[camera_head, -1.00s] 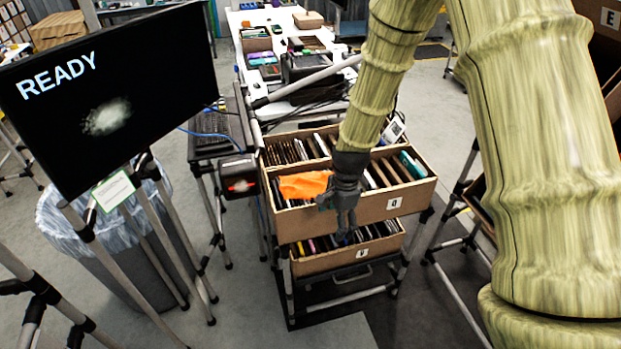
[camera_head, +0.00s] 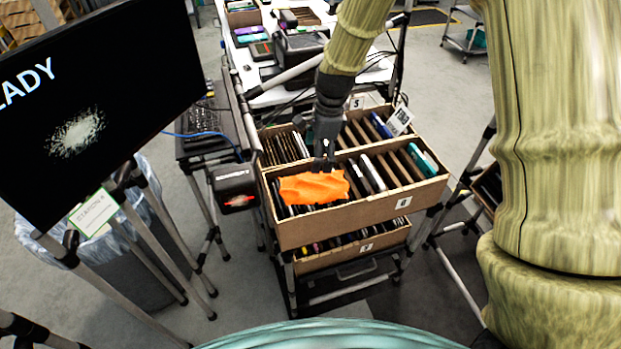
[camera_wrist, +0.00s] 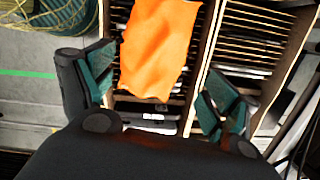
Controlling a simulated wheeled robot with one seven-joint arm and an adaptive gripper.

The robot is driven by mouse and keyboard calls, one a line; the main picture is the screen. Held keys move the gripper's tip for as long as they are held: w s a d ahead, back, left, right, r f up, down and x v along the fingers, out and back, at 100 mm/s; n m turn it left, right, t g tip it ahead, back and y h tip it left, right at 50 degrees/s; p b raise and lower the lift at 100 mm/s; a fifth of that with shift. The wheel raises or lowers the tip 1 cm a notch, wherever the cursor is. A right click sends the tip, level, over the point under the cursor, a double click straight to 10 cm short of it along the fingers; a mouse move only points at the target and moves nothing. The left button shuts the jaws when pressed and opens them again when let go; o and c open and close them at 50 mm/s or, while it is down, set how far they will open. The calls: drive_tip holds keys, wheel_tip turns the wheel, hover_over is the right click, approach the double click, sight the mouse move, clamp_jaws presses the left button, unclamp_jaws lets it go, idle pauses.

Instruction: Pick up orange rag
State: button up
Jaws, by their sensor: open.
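The orange rag (camera_head: 314,187) lies crumpled over the upright items in the left part of the upper front carton (camera_head: 330,222). My gripper (camera_head: 322,162) is just behind the rag's far edge in the head view, pointing down. In the wrist view the orange rag (camera_wrist: 158,45) lies ahead, at the top middle, between and beyond the two fingers. My gripper (camera_wrist: 155,92) is open there, with its teal-padded fingers spread wide to either side. Nothing is held between them. The height of the fingertips above the rag is hard to judge.
Several dark flat items and a white one stand in the carton's slots. Another carton (camera_head: 350,262) sits below, and one more is behind. A monitor (camera_head: 110,105) and a trash bin (camera_head: 125,235) stand at the left. A red-and-black device (camera_head: 234,186) is beside the carton.

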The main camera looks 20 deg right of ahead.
sight(314, 183)
drive_tip(key=shift+s+f, duration=0.2)
drive_tip(key=shift+f, duration=0.2)
wheel_tip(314, 183, down, 3)
drive_tip(key=shift+w+a+f+p, duration=0.15)
drive_tip(key=shift+f+p, duration=0.05)
drive_tip(key=shift+p, duration=0.3)
drive_tip(key=shift+s+a+f+p, duration=0.15)
drive_tip(key=shift+s+f+p, duration=0.1)
drive_tip(key=shift+f+p, duration=0.25)
wheel_tip(314, 183, down, 2)
drive_tip(key=shift+s+f+p, duration=0.1)
drive_tip(key=shift+f+p, duration=0.1)
drive_tip(key=shift+p, duration=0.35)
drive_tip(key=shift+a+f, duration=0.25)
drive_tip(key=shift+f, duration=0.8)
drive_tip(key=shift+c, duration=0.3)
drive_tip(key=c, duration=1)
